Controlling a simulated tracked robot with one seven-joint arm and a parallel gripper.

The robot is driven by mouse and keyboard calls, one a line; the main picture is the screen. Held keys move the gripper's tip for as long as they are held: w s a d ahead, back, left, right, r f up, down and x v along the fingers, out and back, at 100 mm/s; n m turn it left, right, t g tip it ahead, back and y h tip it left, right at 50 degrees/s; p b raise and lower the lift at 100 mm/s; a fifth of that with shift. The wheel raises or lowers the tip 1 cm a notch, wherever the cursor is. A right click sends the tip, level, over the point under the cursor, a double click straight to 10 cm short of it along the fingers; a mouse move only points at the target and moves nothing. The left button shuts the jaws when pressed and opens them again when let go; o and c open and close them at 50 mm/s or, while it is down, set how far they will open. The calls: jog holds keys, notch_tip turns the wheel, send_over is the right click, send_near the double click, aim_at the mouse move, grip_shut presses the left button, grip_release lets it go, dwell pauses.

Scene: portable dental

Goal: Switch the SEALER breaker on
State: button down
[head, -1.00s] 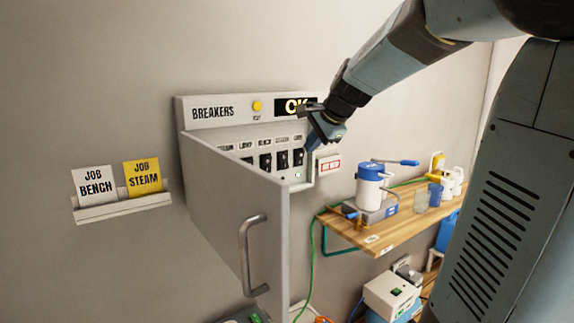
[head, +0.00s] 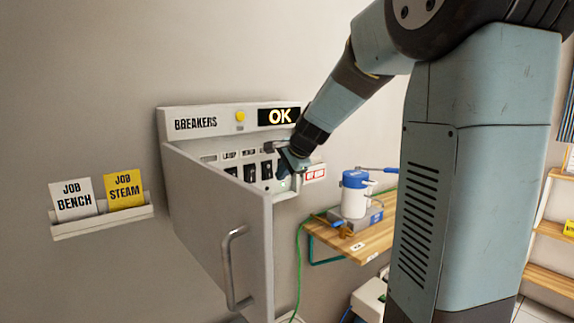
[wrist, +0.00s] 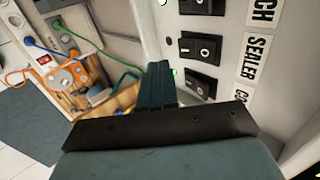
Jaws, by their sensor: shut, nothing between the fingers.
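The SEALER breaker (wrist: 200,47) is a black rocker beside its white SEALER label (wrist: 258,60) in the wrist view. Its on or off position is hard to tell. Another black rocker (wrist: 200,83) sits below it, by a partly hidden label starting "CO". My gripper (wrist: 158,72) is shut and empty, its tip just left of these two rockers; I cannot tell if it touches. In the head view my gripper (head: 288,166) is at the right end of the breaker row, covering part of it. The breaker panel (head: 190,112) shows OK on its display (head: 279,116).
The panel's open door (head: 220,215) with its handle (head: 232,265) sticks out left of my gripper. A wooden bench (head: 370,240) with a blue-and-white canister (head: 354,195) stands to the right. A card rack (head: 100,225) holds two job cards on the wall.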

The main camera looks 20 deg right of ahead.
aim_at(270, 178)
jog(key=shift+w+a+f, duration=0.25)
jog(key=shift+w, duration=0.45)
jog(key=shift+w+a+f, duration=0.2)
jog(key=shift+w, duration=0.45)
jog(key=shift+w+a+f, duration=0.25)
jog(key=shift+w, duration=0.45)
jog(key=shift+w+f, duration=0.3)
jog(key=shift+w, duration=0.05)
jog(key=shift+r, duration=0.15)
